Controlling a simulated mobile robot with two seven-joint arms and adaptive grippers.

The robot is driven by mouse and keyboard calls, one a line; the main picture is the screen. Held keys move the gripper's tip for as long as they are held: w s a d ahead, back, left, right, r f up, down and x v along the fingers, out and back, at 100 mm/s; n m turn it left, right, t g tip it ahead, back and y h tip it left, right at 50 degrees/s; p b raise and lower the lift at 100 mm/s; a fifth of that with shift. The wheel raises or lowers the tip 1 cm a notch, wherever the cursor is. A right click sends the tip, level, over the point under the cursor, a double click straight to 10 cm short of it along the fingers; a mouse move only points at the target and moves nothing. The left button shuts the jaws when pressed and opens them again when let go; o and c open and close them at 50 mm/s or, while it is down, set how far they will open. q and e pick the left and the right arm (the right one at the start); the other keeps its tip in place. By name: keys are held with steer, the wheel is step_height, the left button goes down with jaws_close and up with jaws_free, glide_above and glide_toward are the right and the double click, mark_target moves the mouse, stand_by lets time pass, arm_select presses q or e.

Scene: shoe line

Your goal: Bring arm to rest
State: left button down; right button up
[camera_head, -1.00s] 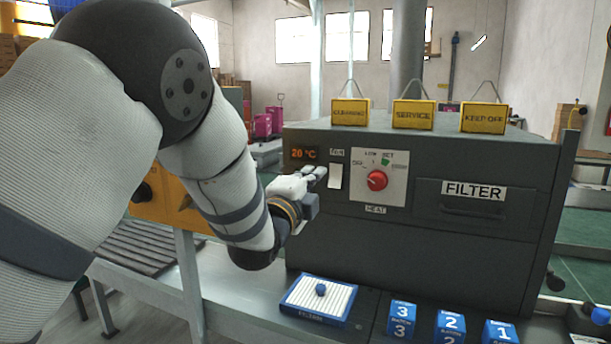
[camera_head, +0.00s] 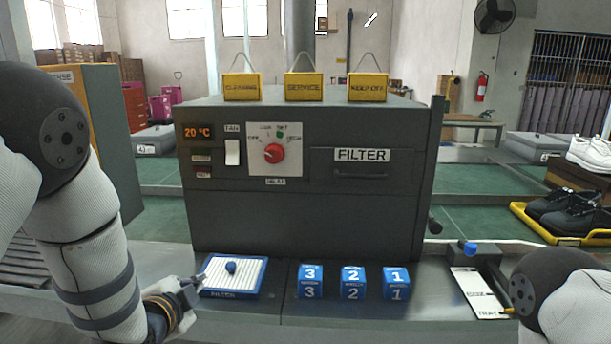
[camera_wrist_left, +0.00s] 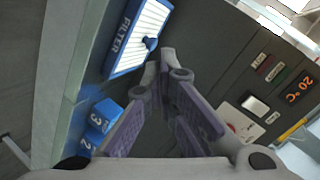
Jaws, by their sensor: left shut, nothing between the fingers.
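My left gripper (camera_head: 192,289) is low at the left of the bench in the head view, beside the left edge of the blue-framed filter (camera_head: 236,274). Its fingers are together and hold nothing. In the left wrist view the left gripper (camera_wrist_left: 167,55) shows with its fingertips close together near the filter (camera_wrist_left: 138,37); touching cannot be told. My right arm shows only as a dark joint and a pale link at the lower right of the head view; its gripper is out of the picture.
A dark machine (camera_head: 300,215) with a red knob (camera_head: 273,153) stands behind the bench. Blue blocks 3 (camera_head: 311,282), 2 (camera_head: 353,283) and 1 (camera_head: 397,283) stand right of the filter. A white tray plate (camera_head: 478,292) lies farther right. Black shoes (camera_head: 565,207) sit in a yellow tray (camera_head: 540,228).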

arm_select(q)
steer(key=s+f+n+g, duration=0.4)
steer(key=s+f+g, duration=0.1)
steer(key=s+f, duration=0.8)
steer(key=s+f+n+g, duration=0.3)
steer(key=s, duration=0.7)
steer(key=s+f+n+g, duration=0.3)
steer(key=s, duration=0.7)
steer(key=s+f+n+g, duration=0.2)
steer(key=s+f+g, duration=0.1)
steer(key=s, duration=0.7)
steer(key=shift+d+f+n+g, duration=0.3)
steer(key=shift+f+n+g, duration=0.05)
steer(key=shift+n+g, duration=0.05)
